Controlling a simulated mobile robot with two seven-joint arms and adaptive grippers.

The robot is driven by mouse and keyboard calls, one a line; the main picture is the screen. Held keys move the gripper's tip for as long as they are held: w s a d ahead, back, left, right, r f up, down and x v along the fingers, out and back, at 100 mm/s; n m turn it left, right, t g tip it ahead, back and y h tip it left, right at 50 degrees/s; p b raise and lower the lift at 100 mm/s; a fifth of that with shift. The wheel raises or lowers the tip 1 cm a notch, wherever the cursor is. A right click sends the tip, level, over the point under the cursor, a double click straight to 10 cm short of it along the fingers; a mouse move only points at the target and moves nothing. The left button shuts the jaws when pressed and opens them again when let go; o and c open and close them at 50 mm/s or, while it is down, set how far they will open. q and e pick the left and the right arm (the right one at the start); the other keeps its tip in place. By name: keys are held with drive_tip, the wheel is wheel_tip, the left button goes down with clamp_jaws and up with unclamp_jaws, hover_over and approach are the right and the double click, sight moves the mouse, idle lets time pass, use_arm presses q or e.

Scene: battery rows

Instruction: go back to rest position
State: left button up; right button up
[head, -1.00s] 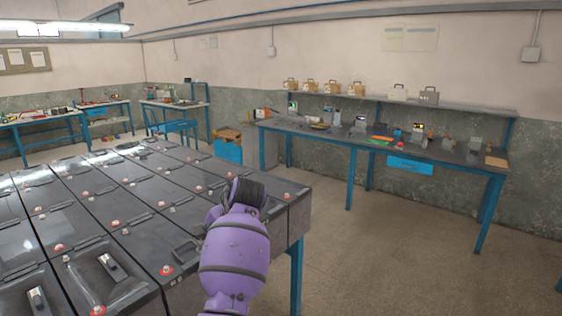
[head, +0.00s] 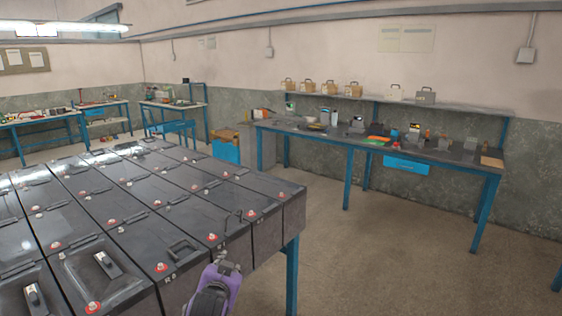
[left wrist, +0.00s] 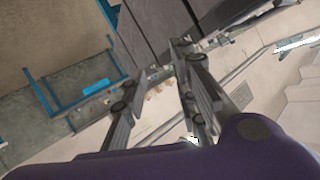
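My left gripper (head: 228,266) shows at the bottom of the head view, beside the near right side of the battery block. The purple arm link behind it is cut off by the lower edge. In the left wrist view its two fingers (left wrist: 160,68) stand apart with nothing between them. The dark batteries (head: 150,212) stand in close rows on the left, with red-ringed terminals on top. My right gripper is in neither view.
A blue-legged workbench (head: 385,143) with small devices and a shelf (head: 455,106) stands along the back wall. Smaller benches stand at the far left. The floor (head: 390,255) to the right of the batteries is clear.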

use_arm(q)
drive_tip(key=s+a+f+n+g, duration=0.1)
drive_tip(key=s+f, duration=0.7)
drive_tip(key=s, duration=0.6)
drive_tip(key=s+a+f+n+g, duration=0.1)
drive_tip(key=s+f+g, duration=0.1)
drive_tip(key=s+f, duration=0.7)
drive_tip(key=s+a+f+n+g, duration=0.1)
drive_tip(key=s+f, duration=0.8)
drive_tip(key=s, duration=1.1)
drive_tip(key=shift+a+f+h, duration=0.2)
drive_tip(key=shift+a+h, duration=0.2)
drive_tip(key=shift+a, duration=0.1)
